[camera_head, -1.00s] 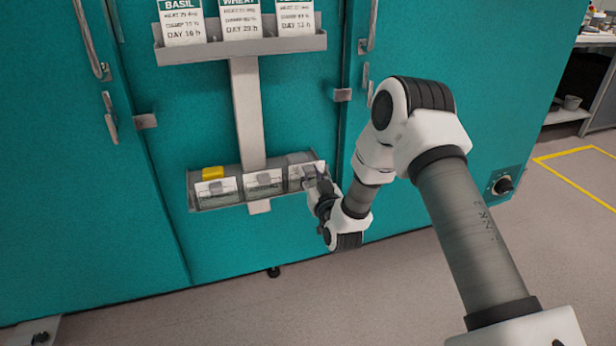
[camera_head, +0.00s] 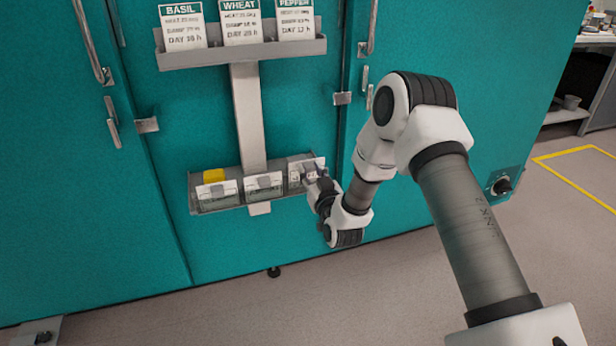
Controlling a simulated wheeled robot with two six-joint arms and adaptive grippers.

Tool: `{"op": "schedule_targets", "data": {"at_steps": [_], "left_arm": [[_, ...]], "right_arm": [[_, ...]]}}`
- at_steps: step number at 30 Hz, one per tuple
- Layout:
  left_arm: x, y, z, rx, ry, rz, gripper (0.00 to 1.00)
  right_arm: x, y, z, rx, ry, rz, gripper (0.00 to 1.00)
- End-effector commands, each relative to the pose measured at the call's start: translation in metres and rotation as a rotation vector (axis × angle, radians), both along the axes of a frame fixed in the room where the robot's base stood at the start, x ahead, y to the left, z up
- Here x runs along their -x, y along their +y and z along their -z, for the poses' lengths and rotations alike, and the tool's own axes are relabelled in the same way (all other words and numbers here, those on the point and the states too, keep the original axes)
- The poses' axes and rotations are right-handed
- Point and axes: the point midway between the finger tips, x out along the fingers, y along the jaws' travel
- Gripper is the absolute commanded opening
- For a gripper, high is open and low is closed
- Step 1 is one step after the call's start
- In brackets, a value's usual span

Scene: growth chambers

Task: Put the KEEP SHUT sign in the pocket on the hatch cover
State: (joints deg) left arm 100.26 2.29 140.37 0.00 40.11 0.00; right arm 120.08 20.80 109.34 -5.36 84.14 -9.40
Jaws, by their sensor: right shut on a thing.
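My right gripper (camera_head: 316,180) is at the right end of the lower grey rack (camera_head: 193,196) on the teal door. It is shut on a small white card-like piece (camera_head: 295,172) there, partly hidden by the fingers. Its print is too small to read, so I cannot tell whether it is the KEEP SHUT sign. Two similar pieces with grey tabs, one on the left (camera_head: 216,194) and one in the middle (camera_head: 263,187), sit in the rack. A yellow piece (camera_head: 214,175) stands behind the left one. I cannot make out the hatch cover or its pocket. My left gripper is out of view.
An upper grey shelf (camera_head: 240,54) holds BASIL (camera_head: 183,27), WHEAT (camera_head: 240,22) and PEPPER (camera_head: 295,20) cards. A grey post (camera_head: 249,115) joins it to the lower rack. Door handles (camera_head: 92,42) stick out. The floor (camera_head: 400,290) in front is clear.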

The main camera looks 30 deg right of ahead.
Motion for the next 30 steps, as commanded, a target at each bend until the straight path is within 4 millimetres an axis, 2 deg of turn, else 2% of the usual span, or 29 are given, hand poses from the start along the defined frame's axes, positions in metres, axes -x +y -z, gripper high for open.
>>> {"op": "schedule_targets", "data": {"at_steps": [3,16,30], "left_arm": [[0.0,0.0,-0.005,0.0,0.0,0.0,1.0],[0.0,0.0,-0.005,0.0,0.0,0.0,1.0],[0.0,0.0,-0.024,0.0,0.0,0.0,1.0]], "right_arm": [[0.0,0.0,-0.006,0.0,0.0,0.0,0.0],[0.0,0.0,-0.006,0.0,0.0,0.0,0.0],[0.0,0.0,-0.029,0.0,-0.001,0.0,0.0]]}}
